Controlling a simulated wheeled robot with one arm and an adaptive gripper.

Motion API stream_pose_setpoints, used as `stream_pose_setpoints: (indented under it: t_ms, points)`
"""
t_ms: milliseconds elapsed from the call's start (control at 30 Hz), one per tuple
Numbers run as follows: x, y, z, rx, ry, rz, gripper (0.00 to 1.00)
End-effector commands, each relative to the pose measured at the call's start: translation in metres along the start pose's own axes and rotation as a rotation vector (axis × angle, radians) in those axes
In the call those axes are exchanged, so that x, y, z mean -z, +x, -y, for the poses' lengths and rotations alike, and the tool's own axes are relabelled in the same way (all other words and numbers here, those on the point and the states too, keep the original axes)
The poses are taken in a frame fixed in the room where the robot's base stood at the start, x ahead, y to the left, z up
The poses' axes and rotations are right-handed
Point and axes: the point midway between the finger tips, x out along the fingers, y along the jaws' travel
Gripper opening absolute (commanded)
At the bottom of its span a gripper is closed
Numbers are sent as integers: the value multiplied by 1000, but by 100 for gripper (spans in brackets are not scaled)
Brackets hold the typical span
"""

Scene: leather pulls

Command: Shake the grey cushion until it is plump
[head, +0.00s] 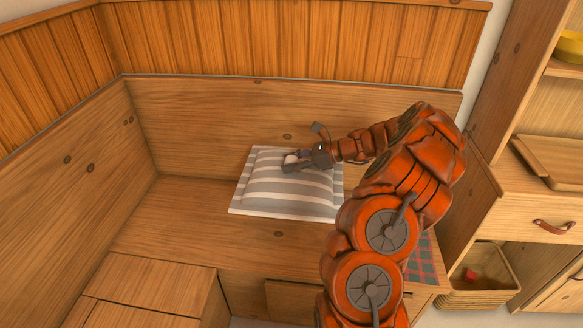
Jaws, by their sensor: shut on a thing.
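The grey cushion (265,192) has grey and white stripes and a pale flat border. It lies on the wooden corner bench, near the backrest. Its middle looks raised. My gripper (291,161) is at the cushion's upper right part, shut on the cushion. The exact pinch is small in the head view, and the fingers hide part of the fabric.
The bench seat (180,215) is bare left of the cushion. A checked cloth (424,262) shows partly behind my arm. At right stand a cabinet with a leather-pull drawer (540,222) and a basket (482,297) holding a red item. A backrest (200,110) rises behind.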

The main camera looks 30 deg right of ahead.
Motion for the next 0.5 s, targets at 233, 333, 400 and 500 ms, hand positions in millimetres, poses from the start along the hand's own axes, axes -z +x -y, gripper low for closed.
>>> stream_pose_setpoints:
  t_ms: [233, 333, 400, 500]
  points:
    - [10, 4, 0, 2, -2, 0, 0]
    - [-8, -3, 0, -1, 2, 0, 0]
    - [9, 4, -1, -4, 9, 0, 0]
    - [40, 17, -2, -4, 13, 0, 0]
